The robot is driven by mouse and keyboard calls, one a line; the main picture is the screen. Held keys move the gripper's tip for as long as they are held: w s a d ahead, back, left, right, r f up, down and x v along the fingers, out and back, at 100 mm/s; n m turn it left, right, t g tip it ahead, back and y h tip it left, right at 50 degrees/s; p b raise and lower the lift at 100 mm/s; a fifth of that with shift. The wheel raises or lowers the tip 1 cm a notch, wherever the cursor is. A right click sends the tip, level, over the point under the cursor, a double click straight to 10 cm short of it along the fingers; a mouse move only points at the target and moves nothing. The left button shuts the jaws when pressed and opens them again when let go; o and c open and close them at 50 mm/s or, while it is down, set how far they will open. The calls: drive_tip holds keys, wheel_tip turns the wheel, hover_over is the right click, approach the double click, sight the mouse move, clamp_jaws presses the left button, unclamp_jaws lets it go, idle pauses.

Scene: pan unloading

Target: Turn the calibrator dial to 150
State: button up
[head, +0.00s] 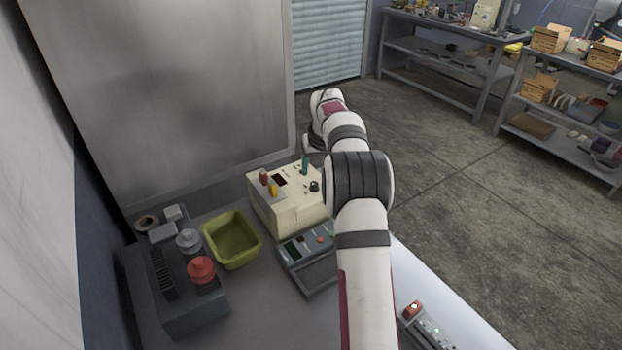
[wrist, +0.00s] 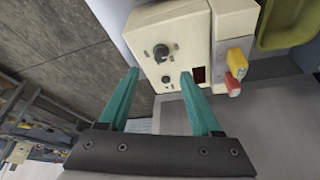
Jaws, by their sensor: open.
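The cream calibrator box (head: 285,213) stands on the table, partly behind my arm in the head view; it also shows in the wrist view (wrist: 178,22). A larger black dial (head: 314,186) sits on its top panel; in the wrist view the dial (wrist: 161,53) lies beyond the fingertips. A smaller black knob (wrist: 167,79) is near it. The dark display (wrist: 199,75) shows no readable number. My gripper (wrist: 159,74) has two teal fingers spread wide and empty, above the panel and apart from the dial. One teal finger shows in the head view (head: 305,165).
Red (head: 263,176) and yellow (head: 273,189) parts stand up from the box's left side. A yellow-green bin (head: 232,257), a grey device with a screen (head: 292,247) and a dark unit with a red knob (head: 201,270) stand nearby. A metal panel (head: 180,90) rises behind.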

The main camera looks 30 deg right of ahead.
sight(314, 183)
drive_tip(key=x, duration=0.7)
drive_tip(key=shift+w+f, duration=0.2)
drive_tip(key=shift+f, duration=0.15)
clamp_jaws()
